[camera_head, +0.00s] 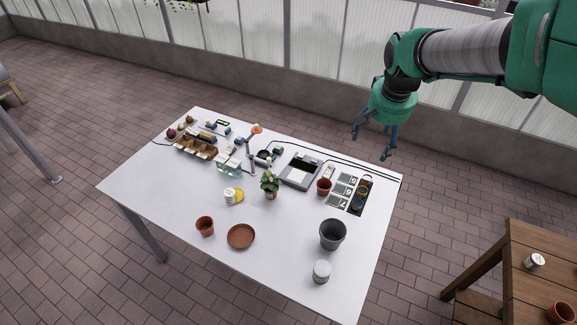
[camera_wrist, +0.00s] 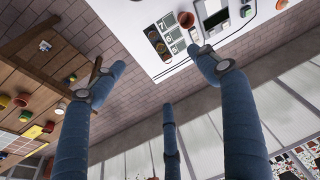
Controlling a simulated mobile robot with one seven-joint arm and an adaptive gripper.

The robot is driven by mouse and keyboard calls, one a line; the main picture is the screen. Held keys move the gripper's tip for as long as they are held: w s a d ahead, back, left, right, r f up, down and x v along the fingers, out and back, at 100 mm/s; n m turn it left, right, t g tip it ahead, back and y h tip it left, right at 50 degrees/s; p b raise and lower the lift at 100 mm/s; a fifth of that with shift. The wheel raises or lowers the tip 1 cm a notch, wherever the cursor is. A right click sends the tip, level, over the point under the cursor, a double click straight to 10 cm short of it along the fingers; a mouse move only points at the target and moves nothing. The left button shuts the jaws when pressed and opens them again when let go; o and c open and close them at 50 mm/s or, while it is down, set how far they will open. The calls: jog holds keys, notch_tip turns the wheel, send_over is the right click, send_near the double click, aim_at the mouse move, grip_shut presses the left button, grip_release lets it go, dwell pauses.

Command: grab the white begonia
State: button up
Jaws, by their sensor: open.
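A small potted plant with green leaves (camera_head: 270,182) stands upright near the middle of the white table; I cannot make out white flowers on it, so I cannot tell for sure that it is the white begonia. My gripper (camera_head: 372,147) is open and empty in the air beyond the table's back right corner, well away from the plant and to its upper right. In the wrist view its blue fingers (camera_wrist: 160,78) are spread with nothing between them. The plant does not show clearly in the wrist view.
The white table (camera_head: 285,238) also bears a grey pot (camera_head: 332,234), a white jar (camera_head: 322,271), a terracotta saucer (camera_head: 240,236), terracotta pots (camera_head: 205,226), a scale (camera_head: 301,171) and several small tools. A wooden table (camera_head: 530,275) stands at the right. Brick floor lies between.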

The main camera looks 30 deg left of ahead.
jog(key=w+a+f, duration=0.4)
jog(key=a+f, duration=0.2)
jog(key=a, duration=0.4)
jog(key=n+g+p, duration=0.2)
jog(key=p, duration=0.2)
send_over(271, 186)
jog(key=s, duration=0.1)
notch_tip(271, 186, down, 24)
jog(key=shift+s, duration=0.2)
jog(key=shift+f, duration=0.1)
jog(key=shift+w+a+f, duration=0.1)
jog(key=shift+w+f, duration=0.05)
jog(key=shift+f, duration=1.25)
jog(key=shift+w+d+f, duration=0.1)
jog(key=shift+w+f, duration=0.1)
jog(key=shift+f, duration=1.2)
jog(key=shift+w+a+f, duration=0.1)
jog(key=shift+w+f, duration=0.05)
jog(key=shift+f, duration=1.25)
jog(key=shift+w+f, duration=0.15)
jog(key=shift+f, duration=2.45)
